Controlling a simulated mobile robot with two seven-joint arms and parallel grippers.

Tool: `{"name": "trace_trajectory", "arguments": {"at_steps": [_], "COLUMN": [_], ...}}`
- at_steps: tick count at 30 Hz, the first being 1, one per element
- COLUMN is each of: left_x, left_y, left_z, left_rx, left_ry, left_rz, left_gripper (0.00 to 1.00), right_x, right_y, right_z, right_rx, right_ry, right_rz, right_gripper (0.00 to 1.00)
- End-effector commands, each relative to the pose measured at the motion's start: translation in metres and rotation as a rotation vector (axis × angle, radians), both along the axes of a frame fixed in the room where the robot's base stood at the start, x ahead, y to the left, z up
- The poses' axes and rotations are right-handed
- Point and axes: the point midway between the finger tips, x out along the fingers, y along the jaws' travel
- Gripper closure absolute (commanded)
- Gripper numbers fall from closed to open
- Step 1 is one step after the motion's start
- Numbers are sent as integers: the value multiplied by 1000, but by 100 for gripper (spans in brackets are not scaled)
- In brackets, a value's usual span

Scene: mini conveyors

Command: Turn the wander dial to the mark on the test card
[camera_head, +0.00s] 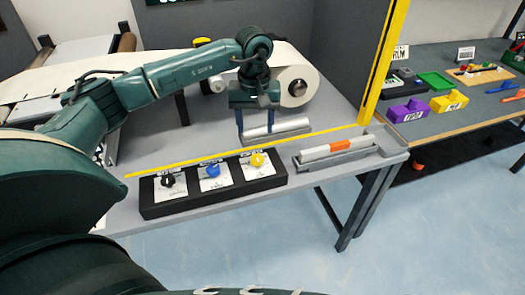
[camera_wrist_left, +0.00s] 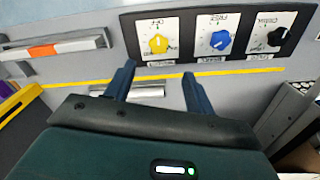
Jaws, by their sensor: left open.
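A black dial panel (camera_head: 213,190) lies near the table's front edge. It carries a black dial (camera_head: 167,181), a blue dial (camera_head: 212,171) and a yellow dial (camera_head: 257,160), each on a white card. In the left wrist view the yellow dial (camera_wrist_left: 158,44), blue dial (camera_wrist_left: 220,40) and black dial (camera_wrist_left: 277,37) show; the card print is too small to tell which is the wander dial. I cannot identify a separate test card. My left gripper (camera_head: 255,132) is open and empty, behind the panel's right part, apart from all dials. Its fingers (camera_wrist_left: 158,72) also show in the wrist view.
A yellow strip (camera_head: 200,160) runs behind the panel. A metal roller (camera_head: 276,130) lies behind the gripper. A white bar with an orange band (camera_head: 340,146) sits in a tray to the right. A yellow post (camera_head: 384,60) stands at the table's right end.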

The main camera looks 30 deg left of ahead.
Motion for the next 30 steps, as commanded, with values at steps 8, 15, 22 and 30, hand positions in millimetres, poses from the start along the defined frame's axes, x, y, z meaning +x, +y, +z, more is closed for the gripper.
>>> {"name": "trace_trajectory", "arguments": {"at_steps": [8, 15, 22, 30], "left_x": [-1, 0, 0, 0], "left_y": [-1, -2, -1, -1], "left_z": [-60, -95, -105, -105], "left_rx": [-3, -4, -4, -4], "left_ry": [6, 2, 0, 0], "left_rz": [0, 0, 0, 0], "left_gripper": [46, 46, 46, 51], "right_x": [-5, -10, -11, -10], "right_y": [-5, -6, -6, -7], "right_z": [0, -1, -2, -2], "right_rx": [-8, -7, -9, -10], "right_ry": [27, 46, 50, 50], "right_rz": [-16, -24, -25, -25], "right_gripper": [64, 64, 64, 64]}}
